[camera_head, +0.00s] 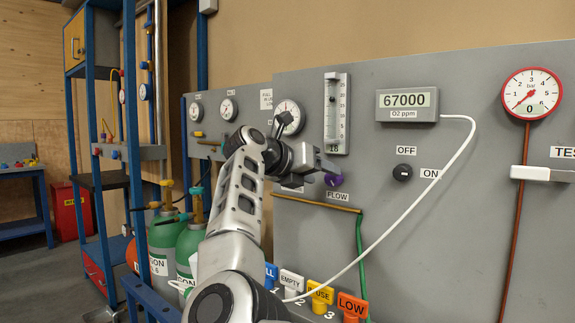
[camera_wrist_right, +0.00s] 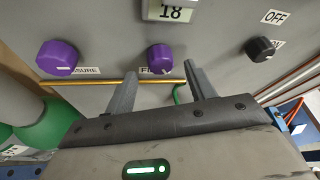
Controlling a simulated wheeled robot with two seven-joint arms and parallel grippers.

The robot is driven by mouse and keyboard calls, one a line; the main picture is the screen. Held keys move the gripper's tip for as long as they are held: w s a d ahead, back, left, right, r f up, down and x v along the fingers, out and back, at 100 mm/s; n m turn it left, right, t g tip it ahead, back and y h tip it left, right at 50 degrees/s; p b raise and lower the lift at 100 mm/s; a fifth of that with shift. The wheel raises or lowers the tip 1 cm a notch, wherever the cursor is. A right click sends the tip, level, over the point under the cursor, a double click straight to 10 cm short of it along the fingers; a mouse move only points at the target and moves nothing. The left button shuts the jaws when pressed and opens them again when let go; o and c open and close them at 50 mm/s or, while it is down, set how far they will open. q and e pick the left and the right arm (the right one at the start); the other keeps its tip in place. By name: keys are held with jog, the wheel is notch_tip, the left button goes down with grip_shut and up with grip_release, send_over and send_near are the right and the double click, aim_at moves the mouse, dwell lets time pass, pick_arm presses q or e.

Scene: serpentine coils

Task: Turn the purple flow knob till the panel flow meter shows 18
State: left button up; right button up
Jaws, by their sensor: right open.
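The purple flow knob (camera_head: 333,180) is on the grey panel above the FLOW label, partly hidden behind my right gripper (camera_head: 316,163). In the right wrist view the flow knob (camera_wrist_right: 160,57) appears between the tips of my open right gripper (camera_wrist_right: 160,70), with space on both sides. The fingers do not appear to hold it. The flow meter (camera_head: 334,115) is a vertical tube gauge above the knob. Its small display (camera_wrist_right: 170,10) reads 18 in the right wrist view. My left gripper is in neither view.
A second purple knob (camera_wrist_right: 57,57), labelled as pressure, is left of the flow knob. A black OFF/ON switch (camera_head: 402,172) is to the right. A white cable (camera_head: 440,180) hangs from the O2 meter (camera_head: 407,104). A brass pipe (camera_head: 318,204) runs below the knob.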

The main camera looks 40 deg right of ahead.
jog(key=b+v, duration=0.1)
jog(key=v, duration=1.1)
jog(key=shift+a+r, duration=0.1)
jog(key=shift+a, duration=0.05)
